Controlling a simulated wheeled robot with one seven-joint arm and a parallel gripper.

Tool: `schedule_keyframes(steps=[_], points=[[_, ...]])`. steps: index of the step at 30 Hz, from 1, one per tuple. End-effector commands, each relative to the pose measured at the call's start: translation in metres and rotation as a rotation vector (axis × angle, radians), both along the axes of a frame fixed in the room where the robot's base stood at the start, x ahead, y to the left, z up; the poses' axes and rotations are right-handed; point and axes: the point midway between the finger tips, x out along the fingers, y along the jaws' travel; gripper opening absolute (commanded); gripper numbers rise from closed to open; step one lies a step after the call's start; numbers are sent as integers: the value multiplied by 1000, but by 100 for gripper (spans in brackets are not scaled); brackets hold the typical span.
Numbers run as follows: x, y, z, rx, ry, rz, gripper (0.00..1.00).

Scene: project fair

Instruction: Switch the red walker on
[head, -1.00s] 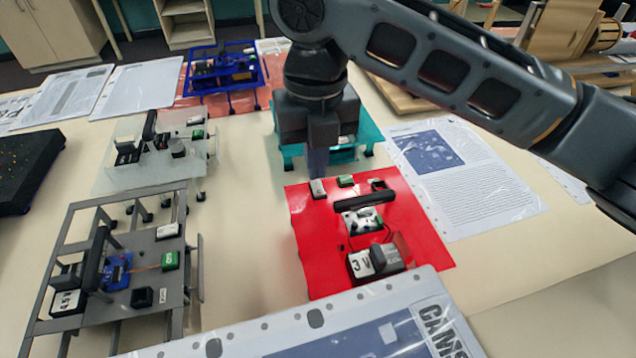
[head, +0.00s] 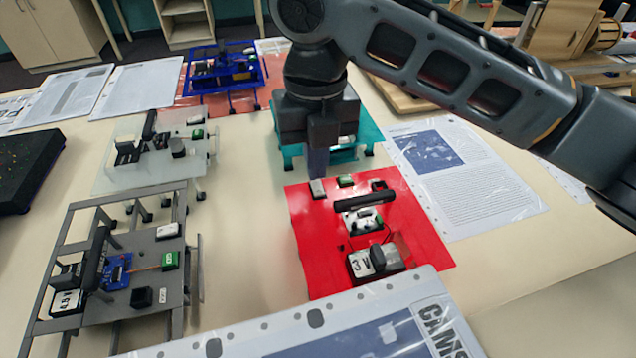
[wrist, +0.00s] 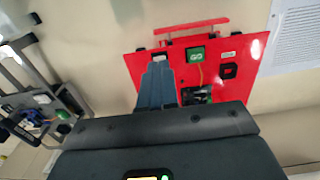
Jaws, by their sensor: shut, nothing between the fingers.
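The red walker (head: 420,226) stands on the table in the middle right of the head view, with a black bar, a white block and dark parts on its red top. A green button block marked GO (wrist: 195,54), a white block (wrist: 229,57) and a small black square part (wrist: 229,71) show on it in the wrist view. My gripper (head: 318,172) is shut and empty, pointing down above the walker's far left edge. In the wrist view the closed fingertips (wrist: 158,66) lie left of the green block. I cannot tell whether they touch the walker.
A grey walker (head: 150,265) stands to the left, a clear one (head: 110,182) behind it, a blue one (head: 222,75) farther back and a teal one (head: 345,155) behind my gripper. A printed sheet (head: 480,190) lies to the right. A sleeved sign (head: 300,335) covers the front.

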Motion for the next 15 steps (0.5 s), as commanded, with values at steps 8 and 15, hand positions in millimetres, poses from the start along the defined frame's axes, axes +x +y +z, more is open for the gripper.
schedule_keyframes(steps=[8,15], points=[[0,0,-4,0,1,0,0],[0,0,-8,0,1,0,0]])
